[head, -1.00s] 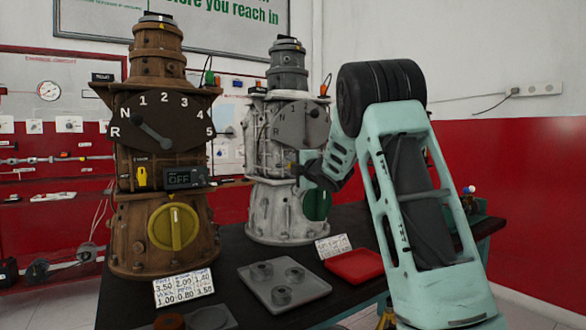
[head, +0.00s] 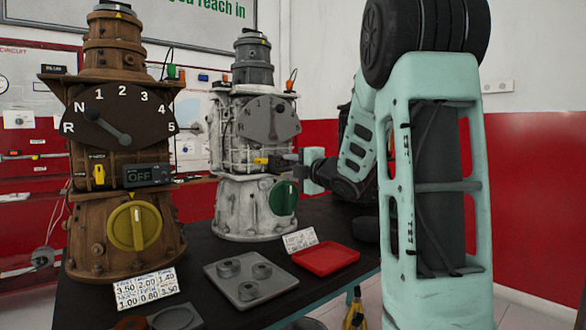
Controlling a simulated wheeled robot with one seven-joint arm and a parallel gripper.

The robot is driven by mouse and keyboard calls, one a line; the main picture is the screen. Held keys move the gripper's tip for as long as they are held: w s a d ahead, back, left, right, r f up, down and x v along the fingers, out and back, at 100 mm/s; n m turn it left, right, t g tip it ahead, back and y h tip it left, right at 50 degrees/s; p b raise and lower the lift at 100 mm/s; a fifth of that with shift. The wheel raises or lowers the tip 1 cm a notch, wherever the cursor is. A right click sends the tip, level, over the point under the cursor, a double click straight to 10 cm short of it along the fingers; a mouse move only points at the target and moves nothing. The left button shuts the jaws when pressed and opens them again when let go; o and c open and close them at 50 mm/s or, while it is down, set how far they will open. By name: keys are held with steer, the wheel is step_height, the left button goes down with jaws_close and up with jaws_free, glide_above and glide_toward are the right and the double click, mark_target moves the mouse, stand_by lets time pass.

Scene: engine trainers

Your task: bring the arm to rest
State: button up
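My arm, pale green with black joints, rises at the right of the head view and bends back toward the white engine trainer (head: 228,203). My gripper (head: 287,160) is small and far off, at the right side of that trainer, by its yellow switch. I cannot tell whether it touches the trainer, and its fingers are too small to read as open or shut. I see nothing clearly held. The brown engine trainer (head: 95,225) stands at the left, apart from my gripper.
The dark table (head: 200,262) holds a grey tray (head: 224,287) with several round parts, a red tray (head: 325,259) and white number cards (head: 145,288). A green knob (head: 284,198) is on the white trainer. A red and white wall (head: 535,170) is at the right.

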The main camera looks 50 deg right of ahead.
steer(key=shift+s+a, duration=0.1)
steer(key=shift+s, duration=0.3)
steer(key=shift+w, duration=0.1)
